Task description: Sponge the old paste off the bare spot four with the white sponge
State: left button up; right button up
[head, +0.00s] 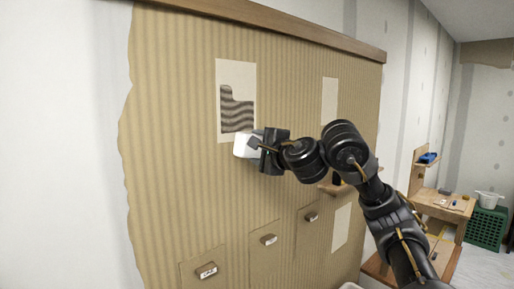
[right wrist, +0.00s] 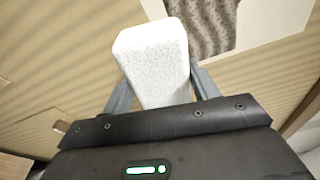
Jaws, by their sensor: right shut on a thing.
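The white sponge (head: 243,146) is held in my right gripper (head: 262,145) at the lower edge of a pale bare spot (head: 224,70) on the striped wall. That bare spot carries a dark wavy patch (head: 236,112). In the right wrist view the sponge (right wrist: 155,55) stands between the two fingers, and the dark patch (right wrist: 205,25) shows just beyond it. Whether the sponge touches the wall cannot be told. Two other pale spots show, one at the upper right (head: 329,100) and one lower right (head: 341,228), partly behind my arm. No number is readable on the spots. My left gripper is not in view.
Small labelled flaps (head: 207,271) line the lower wall. A wooden rail (head: 270,25) runs along its top. A small wooden ledge (head: 335,188) is behind my right arm.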

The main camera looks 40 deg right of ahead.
jog(key=shift+a, duration=0.1)
jog(key=shift+w+f+b, duration=0.1)
jog(key=shift+w+b, duration=0.3)
jog(key=shift+w, duration=0.9)
jog(key=shift+s, duration=0.1)
jog(key=shift+w, duration=1.3)
dwell(0.4)
dwell(1.0)
dwell(1.2)
jog(key=shift+r, duration=0.2)
